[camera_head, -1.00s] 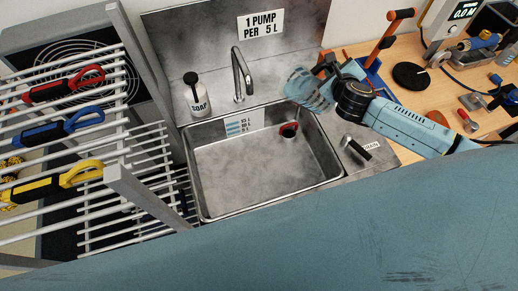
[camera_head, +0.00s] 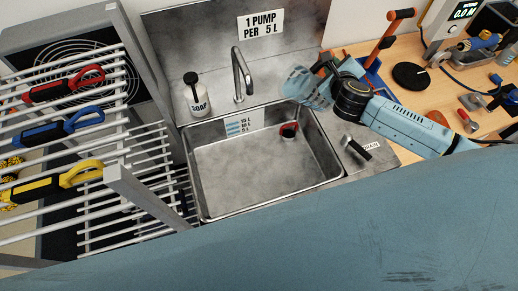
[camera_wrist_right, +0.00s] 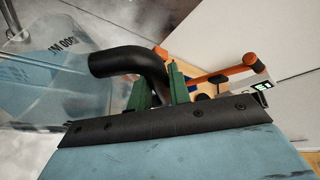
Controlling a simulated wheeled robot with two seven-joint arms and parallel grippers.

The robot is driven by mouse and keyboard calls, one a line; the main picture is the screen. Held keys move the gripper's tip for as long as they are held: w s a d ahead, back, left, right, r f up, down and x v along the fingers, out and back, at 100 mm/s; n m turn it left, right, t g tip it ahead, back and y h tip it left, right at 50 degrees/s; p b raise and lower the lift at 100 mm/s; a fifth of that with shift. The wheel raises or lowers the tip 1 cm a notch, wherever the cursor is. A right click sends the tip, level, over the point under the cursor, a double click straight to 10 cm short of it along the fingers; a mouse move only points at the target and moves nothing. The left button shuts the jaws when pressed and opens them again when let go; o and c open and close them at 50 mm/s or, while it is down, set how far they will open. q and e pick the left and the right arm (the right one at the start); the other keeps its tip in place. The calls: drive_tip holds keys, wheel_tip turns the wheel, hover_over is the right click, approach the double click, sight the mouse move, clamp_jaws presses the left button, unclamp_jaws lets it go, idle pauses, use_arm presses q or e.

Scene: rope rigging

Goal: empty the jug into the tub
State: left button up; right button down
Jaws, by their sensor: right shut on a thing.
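The jug (camera_head: 303,88) is clear and bluish, held above the back right corner of the tub; whether it holds liquid I cannot tell. My right gripper (camera_head: 330,72) is shut on its black handle. In the right wrist view, the green fingers of my right gripper (camera_wrist_right: 160,84) sit either side of the handle (camera_wrist_right: 125,60), and the clear jug wall (camera_wrist_right: 45,75) with printed marks extends left. The tub (camera_head: 208,215) is a steel sink basin with a litre scale (camera_head: 243,122) on its back wall. My left gripper is not in view.
A faucet (camera_head: 241,75) and a soap bottle (camera_head: 195,93) stand behind the tub. A red-rimmed round piece (camera_head: 289,130) is in its back right corner. A drain lever (camera_head: 356,148) is on the right. A rack (camera_head: 150,200) with coloured clips stands left; a cluttered bench (camera_head: 400,50) is right.

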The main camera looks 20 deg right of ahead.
drive_tip(key=shift+w+r, duration=0.1)
drive_tip(key=shift+r, duration=0.15)
drive_tip(key=shift+a+r+n+t+h, duration=0.15)
drive_tip(key=shift+a+r+n+h, duration=0.25)
drive_tip(key=shift+r, duration=0.3)
drive_tip(key=shift+a+r+n+t+h, duration=0.15)
drive_tip(key=shift+a+r+n+h, duration=0.2)
drive_tip(key=shift+r, duration=0.3)
drive_tip(key=shift+a, duration=0.1)
idle(0.8)
drive_tip(key=shift+a+r+n+h, duration=0.35)
drive_tip(key=shift+a+r+n, duration=0.4)
drive_tip(key=shift+a+r, duration=0.35)
drive_tip(key=shift+d, duration=0.1)
drive_tip(key=shift+r+t, duration=0.1)
drive_tip(key=shift+t, duration=0.2)
idle(0.4)
drive_tip(key=shift+s+a+r+n+t+h, duration=0.15)
drive_tip(key=shift+a+r+n+h, duration=0.1)
drive_tip(key=shift+a+r+n, duration=0.35)
drive_tip(key=shift+s+a+r+n+t+h, duration=0.15)
drive_tip(key=shift+a+r+n+h, duration=0.15)
drive_tip(key=shift+a, duration=0.35)
drive_tip(key=shift+w+a, duration=0.1)
idle(0.6)
